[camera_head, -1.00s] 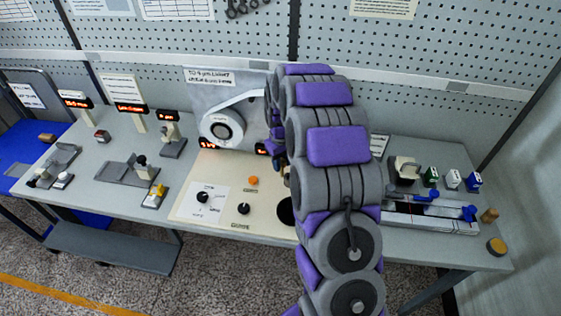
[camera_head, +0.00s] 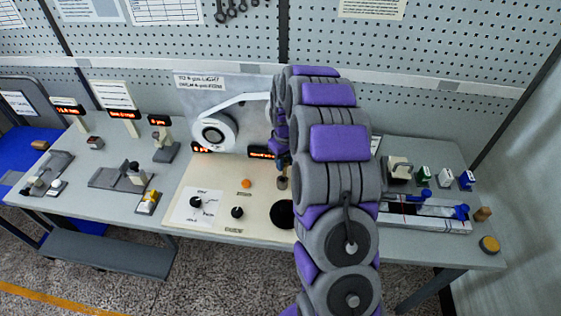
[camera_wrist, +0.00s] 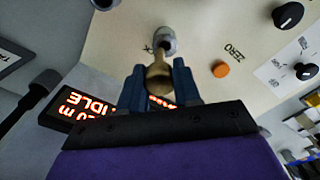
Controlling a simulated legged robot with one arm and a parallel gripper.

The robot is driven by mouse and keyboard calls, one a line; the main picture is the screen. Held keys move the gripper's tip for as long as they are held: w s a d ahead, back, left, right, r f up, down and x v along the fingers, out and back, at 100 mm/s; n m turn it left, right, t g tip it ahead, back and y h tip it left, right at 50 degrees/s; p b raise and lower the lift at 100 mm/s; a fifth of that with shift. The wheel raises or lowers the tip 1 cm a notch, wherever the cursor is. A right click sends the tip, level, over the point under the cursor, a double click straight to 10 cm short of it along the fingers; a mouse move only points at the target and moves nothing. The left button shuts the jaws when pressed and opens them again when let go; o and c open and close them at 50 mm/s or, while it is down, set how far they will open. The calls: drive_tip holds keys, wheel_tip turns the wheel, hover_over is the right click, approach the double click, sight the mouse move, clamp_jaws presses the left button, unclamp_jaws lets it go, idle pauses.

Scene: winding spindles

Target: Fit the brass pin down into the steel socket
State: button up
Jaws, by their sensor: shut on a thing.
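In the wrist view my gripper (camera_wrist: 160,85) has its two blue fingers shut on the brass pin (camera_wrist: 158,77), a rounded, brownish brass-coloured piece. The steel socket (camera_wrist: 165,40), a small pale metal cylinder, stands on the cream panel just beyond the pin. The pin's far end overlaps the socket's near edge in this view. I cannot tell whether it is inside, touching or just above it. In the head view my arm covers most of the gripper, and only a small part of the socket area shows beside the arm.
The cream panel (camera_head: 215,224) carries black knobs (camera_head: 237,212), an orange button (camera_head: 247,183) and a dark disc (camera_head: 282,214). A lit display (camera_wrist: 80,107) reading IDLE is close beside my gripper. A white winding spindle (camera_head: 214,132) stands behind. More fixtures stand along both sides of the bench.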

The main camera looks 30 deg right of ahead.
drive_tip(key=shift+d, duration=0.4)
drive_tip(key=shift+a, duration=0.5)
drive_tip(key=shift+d+f, duration=0.3)
drive_tip(key=shift+d, duration=0.1)
drive_tip(key=shift+f, duration=0.2)
drive_tip(key=shift+a+f, duration=0.25)
drive_tip(key=shift+f, duration=0.05)
drive_tip(key=shift+d+r, duration=0.1)
drive_tip(key=shift+r, duration=0.05)
drive_tip(key=shift+r+p, duration=0.35)
drive_tip(key=shift+r, duration=0.05)
